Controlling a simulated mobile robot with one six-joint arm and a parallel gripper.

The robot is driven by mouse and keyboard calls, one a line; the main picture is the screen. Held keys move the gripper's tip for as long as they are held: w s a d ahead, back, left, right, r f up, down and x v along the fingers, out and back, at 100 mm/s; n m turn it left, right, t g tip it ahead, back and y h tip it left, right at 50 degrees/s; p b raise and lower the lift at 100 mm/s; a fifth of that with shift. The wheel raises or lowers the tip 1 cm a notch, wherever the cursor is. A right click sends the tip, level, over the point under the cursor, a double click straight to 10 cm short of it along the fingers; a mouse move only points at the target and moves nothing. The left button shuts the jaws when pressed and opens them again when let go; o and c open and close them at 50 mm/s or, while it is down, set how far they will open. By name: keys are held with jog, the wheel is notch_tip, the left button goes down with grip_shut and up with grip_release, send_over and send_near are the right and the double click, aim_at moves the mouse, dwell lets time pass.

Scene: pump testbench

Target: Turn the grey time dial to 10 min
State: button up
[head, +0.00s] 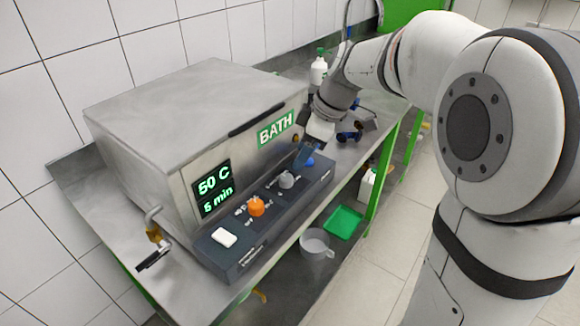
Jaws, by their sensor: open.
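The grey time dial (286,180) sits on the dark sloped control panel (240,243) at the front of the metal bath (190,120). An orange dial (256,206) is to its left, and a white rocker switch (224,237) is farther left. A blue knob or button (309,162) shows at the panel's right end. The bath's display (213,188) reads 50 C and 6 min in green. My gripper (303,155) is open, close to the panel's right end, up and to the right of the grey dial. It appears apart from the dial. Its fingertips are partly hard to make out.
A white bottle with a green cap (319,70) stands on the bench behind my gripper. A tap (155,228) sticks out at the bath's left. Below the bench are a white jug (317,243) and a green tray (344,221). The bench front is narrow.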

aim_at(286, 176)
jog(key=x, duration=0.7)
jog(key=shift+s+a+f, duration=0.1)
jog(key=shift+a+f, duration=0.15)
jog(key=shift+a, duration=0.1)
jog(key=shift+c, duration=0.5)
